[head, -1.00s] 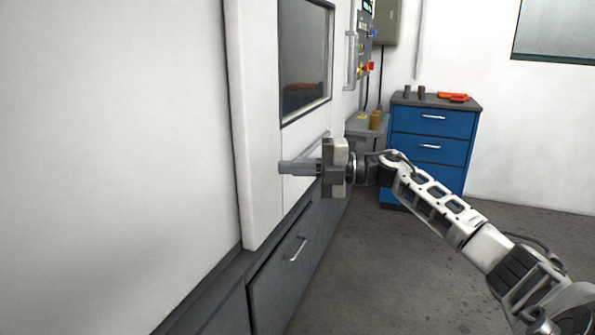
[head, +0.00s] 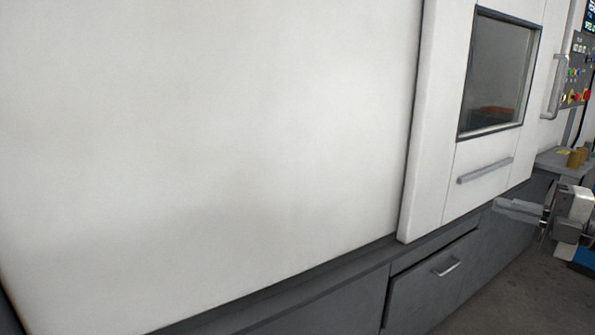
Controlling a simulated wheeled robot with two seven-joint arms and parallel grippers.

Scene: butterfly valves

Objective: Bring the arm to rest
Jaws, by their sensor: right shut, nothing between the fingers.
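My right gripper (head: 521,211) is at the right edge of the head view, its fingers pointing left. It is shut and empty. It hangs in front of the grey lower panels of a large white machine (head: 250,130), apart from them as far as I can tell. Most of my right arm is cut off by the frame edge. My left gripper is not in view. No butterfly valve shows clearly.
The machine has a window (head: 497,75), a horizontal handle (head: 485,171) and a lower drawer handle (head: 447,267). A control panel (head: 575,75) with coloured buttons is at the upper right. Grey floor (head: 505,290) lies open at the lower right.

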